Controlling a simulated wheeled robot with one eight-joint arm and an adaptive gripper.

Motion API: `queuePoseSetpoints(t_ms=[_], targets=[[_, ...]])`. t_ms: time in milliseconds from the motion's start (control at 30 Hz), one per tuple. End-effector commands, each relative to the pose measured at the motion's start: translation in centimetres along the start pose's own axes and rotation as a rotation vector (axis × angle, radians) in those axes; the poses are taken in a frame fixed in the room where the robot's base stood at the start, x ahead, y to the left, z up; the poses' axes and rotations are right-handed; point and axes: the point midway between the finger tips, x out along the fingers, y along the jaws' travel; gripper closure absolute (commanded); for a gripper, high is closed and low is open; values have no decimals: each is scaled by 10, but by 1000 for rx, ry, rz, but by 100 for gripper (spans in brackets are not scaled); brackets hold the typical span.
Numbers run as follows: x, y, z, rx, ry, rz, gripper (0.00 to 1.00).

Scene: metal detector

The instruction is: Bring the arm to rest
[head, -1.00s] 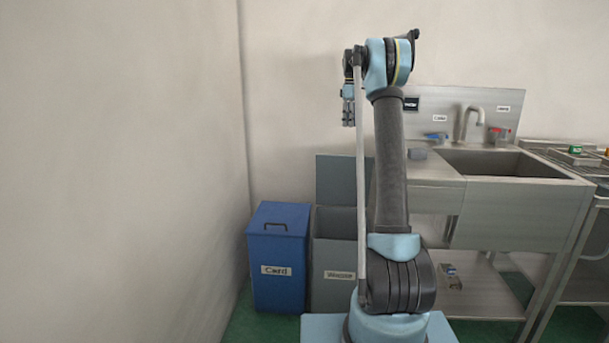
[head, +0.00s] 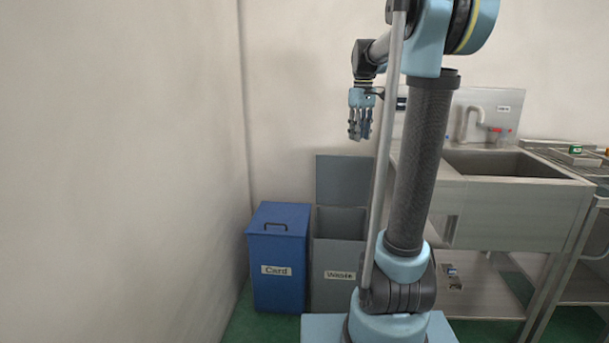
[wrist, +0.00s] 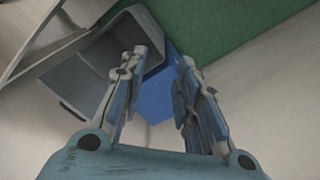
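My gripper (head: 360,131) hangs fingers-down in the head view, above and a little behind the open grey bin, against the pale wall. In the wrist view my gripper (wrist: 158,72) shows its two fingers apart with a clear gap and nothing held between them. My arm is raised, with its upper links leaving the top of the head view. My arm hides part of the sink counter.
The grey Waste bin (head: 337,274) stands with its lid raised. Left of it is the closed blue Card bin (head: 278,258). A steel sink unit (head: 513,208) stands at right, with a metal rack (head: 588,235) beyond. The wall (head: 120,170) fills the left.

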Motion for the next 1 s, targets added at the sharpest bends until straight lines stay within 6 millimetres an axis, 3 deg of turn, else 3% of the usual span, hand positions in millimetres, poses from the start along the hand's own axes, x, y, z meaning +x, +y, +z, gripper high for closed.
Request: queuePoseSetpoints(t_ms=[467, 767, 1000], targets=[[59, -80, 112, 211, 54, 33, 70], [117, -125, 177, 344, 91, 47, 70], [174, -157, 224, 450, 123, 55, 70]])
